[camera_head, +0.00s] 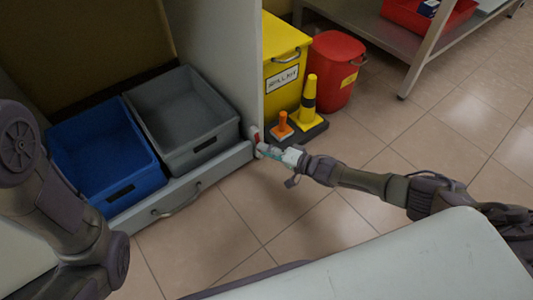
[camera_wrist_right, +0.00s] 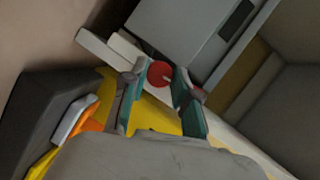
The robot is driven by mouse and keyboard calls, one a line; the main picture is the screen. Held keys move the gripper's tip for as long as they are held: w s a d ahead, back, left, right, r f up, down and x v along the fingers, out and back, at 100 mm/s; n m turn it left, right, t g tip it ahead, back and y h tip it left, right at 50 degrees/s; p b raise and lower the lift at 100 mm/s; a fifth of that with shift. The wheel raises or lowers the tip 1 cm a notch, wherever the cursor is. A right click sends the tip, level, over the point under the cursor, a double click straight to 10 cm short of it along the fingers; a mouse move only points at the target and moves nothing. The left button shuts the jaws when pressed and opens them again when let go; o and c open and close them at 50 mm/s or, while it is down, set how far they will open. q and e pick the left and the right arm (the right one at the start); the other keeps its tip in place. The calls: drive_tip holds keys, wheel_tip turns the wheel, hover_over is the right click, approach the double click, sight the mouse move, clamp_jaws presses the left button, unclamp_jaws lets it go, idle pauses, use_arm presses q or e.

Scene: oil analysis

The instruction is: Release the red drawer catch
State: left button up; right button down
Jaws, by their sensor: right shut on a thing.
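The red drawer catch (camera_head: 257,138) sits at the right end of the drawer front, by the grey cabinet's upright panel. In the right wrist view the red catch (camera_wrist_right: 159,74) is a round red knob between the two teal-lined fingers. My right gripper (camera_head: 266,149) reaches in from the right and is shut on the catch; the fingers also show in the wrist view (camera_wrist_right: 158,88). The drawer (camera_head: 132,218) is a low grey tray with a curved handle (camera_head: 177,203) on its front. My left arm is at the left edge; its gripper is out of view.
A blue bin (camera_head: 103,211) and a grey bin (camera_head: 185,165) stand in the drawer. Beside the cabinet are a yellow spill kit box (camera_head: 279,93), a red bin (camera_head: 335,75), and yellow and orange cone-like items (camera_head: 308,98). The tiled floor in front is clear.

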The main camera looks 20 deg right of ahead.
drive_tip(key=shift+w+d+m+y+b, duration=0.1)
drive_tip(key=shift+m+y+b, duration=0.35)
drive_tip(key=shift+m, duration=0.25)
drive_tip(key=c, duration=0.9)
unclamp_jaws()
drive_tip(key=v, duration=1.2)
drive_tip(key=shift+f, duration=0.15)
